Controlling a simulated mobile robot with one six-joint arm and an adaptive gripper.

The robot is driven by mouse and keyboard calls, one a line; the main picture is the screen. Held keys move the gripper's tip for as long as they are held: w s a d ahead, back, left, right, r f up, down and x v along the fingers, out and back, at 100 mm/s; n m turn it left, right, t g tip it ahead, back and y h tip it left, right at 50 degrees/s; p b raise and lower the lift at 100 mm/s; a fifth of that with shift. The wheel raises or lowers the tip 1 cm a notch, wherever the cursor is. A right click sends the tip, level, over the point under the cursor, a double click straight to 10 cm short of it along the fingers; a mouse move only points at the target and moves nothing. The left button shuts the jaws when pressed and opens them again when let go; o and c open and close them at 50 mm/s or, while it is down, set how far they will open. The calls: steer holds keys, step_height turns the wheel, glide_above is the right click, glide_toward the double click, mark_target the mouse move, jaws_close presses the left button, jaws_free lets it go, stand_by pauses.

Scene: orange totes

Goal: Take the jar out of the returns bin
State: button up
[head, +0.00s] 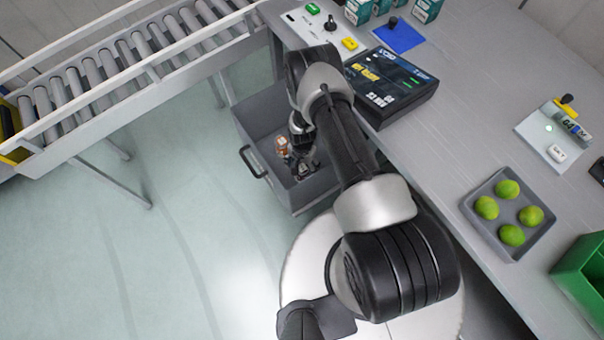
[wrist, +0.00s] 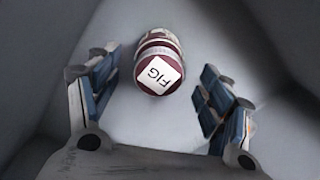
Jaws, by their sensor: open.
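The returns bin (head: 244,133) is a grey open drawer-like bin with a dark handle, below the bench edge in the head view. The jar (wrist: 160,70) stands in it, with a dark red lid and a white label reading FIG in the wrist view. In the head view the jar (head: 282,146) looks small and orange-brown, close to my gripper. My gripper (head: 303,168) reaches down into the bin. In the wrist view its blue-padded fingers (wrist: 160,98) are open, one on each side below the jar in the picture, with gaps between them and the jar.
The bin's grey walls surround my gripper. A roller conveyor (head: 110,70) runs at upper left. On the bench are a black device (head: 390,88), a blue mat (head: 398,37), a grey tray (head: 485,228) of several limes and a green bin (head: 582,270). The floor at left is clear.

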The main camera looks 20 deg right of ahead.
steer(key=f+b, duration=0.1)
steer(key=f, duration=0.1)
steer(key=f+b, duration=0.1)
steer(key=f, duration=0.2)
steer(key=shift+s+a+f+b, duration=0.1)
steer(key=shift+s+f+b, duration=0.1)
steer(key=shift+b, duration=0.15)
steer(key=shift+r, duration=0.1)
steer(key=shift+c, duration=0.4)
steer(key=c, duration=1.4)
